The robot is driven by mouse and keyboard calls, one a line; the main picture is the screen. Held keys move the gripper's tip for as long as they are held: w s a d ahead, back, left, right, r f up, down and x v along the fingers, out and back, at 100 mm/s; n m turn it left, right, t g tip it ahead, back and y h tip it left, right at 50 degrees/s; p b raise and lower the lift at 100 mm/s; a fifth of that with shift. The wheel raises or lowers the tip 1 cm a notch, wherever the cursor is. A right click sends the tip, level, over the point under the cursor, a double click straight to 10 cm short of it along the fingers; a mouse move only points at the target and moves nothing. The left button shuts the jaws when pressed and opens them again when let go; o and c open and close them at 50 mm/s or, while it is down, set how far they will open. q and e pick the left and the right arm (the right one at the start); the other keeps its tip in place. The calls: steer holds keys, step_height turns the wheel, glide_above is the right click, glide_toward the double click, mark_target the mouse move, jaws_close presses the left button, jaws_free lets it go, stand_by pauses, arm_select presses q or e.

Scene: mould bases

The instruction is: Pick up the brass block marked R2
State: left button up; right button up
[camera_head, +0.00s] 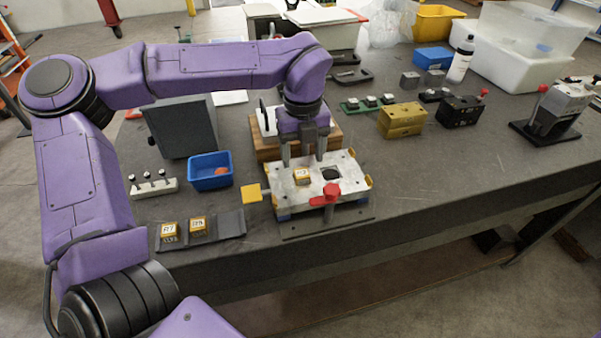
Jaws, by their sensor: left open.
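A small brass block (302,176) with a white label sits in the left pocket of the light metal mould base (345,166); its marking is too small to read surely. Two more labelled brass blocks, one on the left (169,231) and one on the right (198,227), rest on a dark grey tray (231,222) at the front left. I cannot tell for certain which block is R2. My left gripper (303,160) points down over the mould base, open, its fingers apart above and just behind the seated block. My right gripper is out of view.
A red clamp handle (328,195) stands at the mould base's front edge. The mould base's right pocket (331,175) looks dark and empty. A blue bin (210,171) and a grey box (183,128) stand to the left. A larger brass block (401,121) is to the right; the bench's front right is clear.

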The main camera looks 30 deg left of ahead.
mark_target(302, 174)
arm_select(q)
steer(key=f, duration=0.1)
steer(key=f+p, duration=0.1)
steer(key=f, duration=0.2)
steer(key=shift+w+f, duration=0.25)
steer(key=shift+f, duration=0.5)
steer(key=shift+s+a, duration=0.1)
steer(key=shift+s, duration=0.1)
steer(key=shift+c, duration=1.2)
jaws_close()
